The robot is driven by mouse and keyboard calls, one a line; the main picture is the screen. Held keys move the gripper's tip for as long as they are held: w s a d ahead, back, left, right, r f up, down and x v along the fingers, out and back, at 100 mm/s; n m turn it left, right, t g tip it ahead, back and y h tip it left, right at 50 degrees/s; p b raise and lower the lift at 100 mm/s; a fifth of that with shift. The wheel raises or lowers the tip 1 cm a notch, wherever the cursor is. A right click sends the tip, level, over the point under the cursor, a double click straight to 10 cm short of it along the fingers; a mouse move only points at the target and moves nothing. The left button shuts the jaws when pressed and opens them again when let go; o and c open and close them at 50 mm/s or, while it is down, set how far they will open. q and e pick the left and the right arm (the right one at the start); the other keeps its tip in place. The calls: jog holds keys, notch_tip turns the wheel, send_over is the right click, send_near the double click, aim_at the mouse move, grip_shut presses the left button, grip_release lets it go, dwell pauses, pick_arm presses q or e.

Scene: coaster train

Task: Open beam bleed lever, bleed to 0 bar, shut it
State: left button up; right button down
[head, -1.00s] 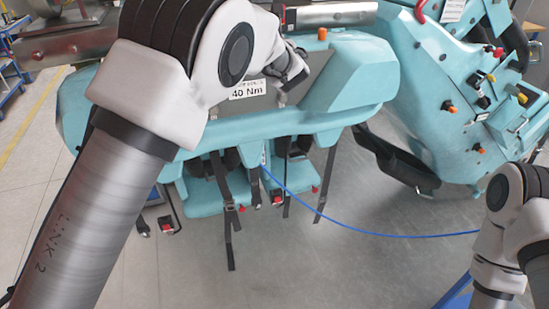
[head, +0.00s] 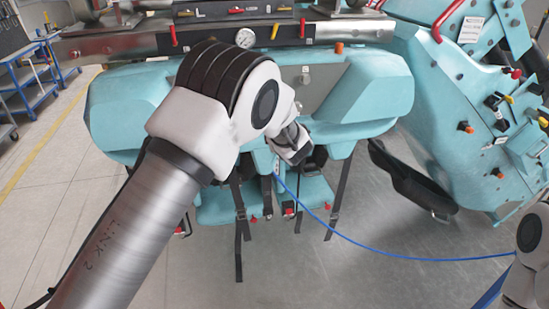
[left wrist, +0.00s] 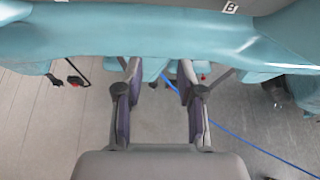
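A metal beam (head: 345,32) runs across the top of the teal ride car in the head view. A round white gauge (head: 245,38) sits on it; its reading is too small to tell. I cannot tell which is the bleed lever. My left gripper (head: 297,150) is below the beam, in front of the car, apart from the levers. In the left wrist view its fingers (left wrist: 158,85) are spread and empty. My right gripper is out of view.
Teal padded seat parts (head: 360,95) with hanging black straps fill the middle. A blue hose (head: 400,257) curves to the right. A teal side panel (head: 470,110) with knobs stands at the right. Blue carts (head: 35,80) are at far left. Grey floor lies open below.

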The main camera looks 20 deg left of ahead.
pick_arm(q)
jog(key=shift+n+g, duration=0.3)
jog(key=shift+g, duration=0.2)
jog(key=f, duration=0.1)
jog(key=s+f, duration=0.1)
jog(key=f, duration=0.1)
jog(key=s+f, duration=0.1)
jog(key=shift+a+f, duration=0.15)
jog(key=shift+f, duration=0.25)
